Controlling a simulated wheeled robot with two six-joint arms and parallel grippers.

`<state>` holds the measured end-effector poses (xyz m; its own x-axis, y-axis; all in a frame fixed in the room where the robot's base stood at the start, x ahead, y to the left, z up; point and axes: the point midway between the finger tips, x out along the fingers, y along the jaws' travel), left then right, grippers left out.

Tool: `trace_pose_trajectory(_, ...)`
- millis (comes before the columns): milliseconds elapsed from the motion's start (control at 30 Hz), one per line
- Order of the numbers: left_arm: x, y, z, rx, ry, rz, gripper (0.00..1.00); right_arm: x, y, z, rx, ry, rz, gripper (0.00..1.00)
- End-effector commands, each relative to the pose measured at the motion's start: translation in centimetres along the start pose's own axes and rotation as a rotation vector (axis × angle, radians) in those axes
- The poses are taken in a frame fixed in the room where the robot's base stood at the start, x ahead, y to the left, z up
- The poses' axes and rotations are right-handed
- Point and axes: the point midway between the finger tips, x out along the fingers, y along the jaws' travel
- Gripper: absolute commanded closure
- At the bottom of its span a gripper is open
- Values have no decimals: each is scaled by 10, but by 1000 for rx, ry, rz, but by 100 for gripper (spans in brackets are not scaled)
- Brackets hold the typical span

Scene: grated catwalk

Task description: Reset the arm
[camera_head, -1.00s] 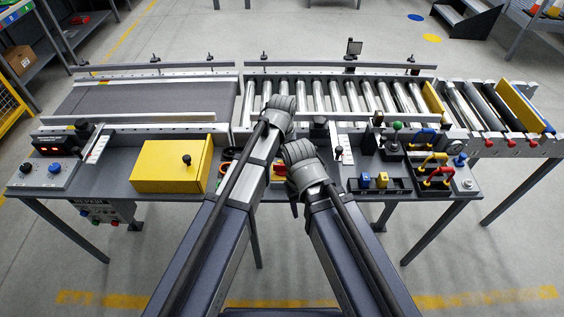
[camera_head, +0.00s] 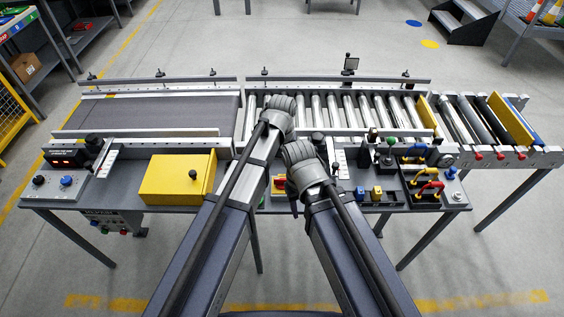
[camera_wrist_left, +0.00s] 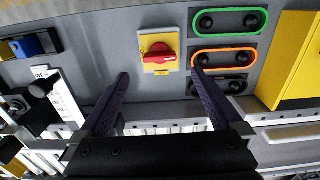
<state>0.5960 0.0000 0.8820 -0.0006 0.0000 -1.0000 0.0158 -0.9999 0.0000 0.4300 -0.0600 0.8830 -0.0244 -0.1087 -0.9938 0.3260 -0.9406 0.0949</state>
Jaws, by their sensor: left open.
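My left arm's wrist is over the middle of the console in the head view, with its fingers hidden there. In the left wrist view my left gripper (camera_wrist_left: 160,80) is open, its two dark fingers spread with nothing between them. A red rotary switch on a yellow plate (camera_wrist_left: 159,56) lies just beyond the fingertips, apart from them as far as I can tell. My right arm's wrist is just right of and below the left one in the head view. The right gripper (camera_head: 296,205) is mostly hidden beneath it, so its jaws cannot be made out.
The console (camera_head: 120,200) holds a yellow box (camera_head: 178,180), a blue button (camera_head: 67,181), a green-knobbed joystick (camera_head: 389,142) and blue and red handles. Behind it are a grey belt (camera_head: 150,115) and a roller conveyor (camera_head: 345,110).

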Motion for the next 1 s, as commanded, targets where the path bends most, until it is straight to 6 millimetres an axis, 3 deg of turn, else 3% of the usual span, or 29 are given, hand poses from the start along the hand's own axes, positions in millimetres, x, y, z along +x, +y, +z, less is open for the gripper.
trace_pose_trajectory(67, 0, -2, 5, 5, -1, -2, 0, 0, 0, 0, 0, 0, 0, 50)
trace_pose_trajectory(133, 1, -10, 25, 28, -5, -11, 0, 1, 0, 0, 0, 0, 0, 50)
trace_pose_trajectory(300, 3, -42, 103, 145, -26, -56, 0, 3, 0, 0, 0, 0, 0, 50)
trace_pose_trajectory(500, 3, -67, 158, 248, -48, -95, 0, 4, 0, 0, 0, 0, 0, 50)
trace_pose_trajectory(667, -2, -63, 166, 344, -41, -105, 0, 0, 0, 0, 0, 0, 0, 50)
trace_pose_trajectory(1000, -1, -63, 164, 347, -41, -105, 0, 0, 0, 0, 0, 0, 0, 50)
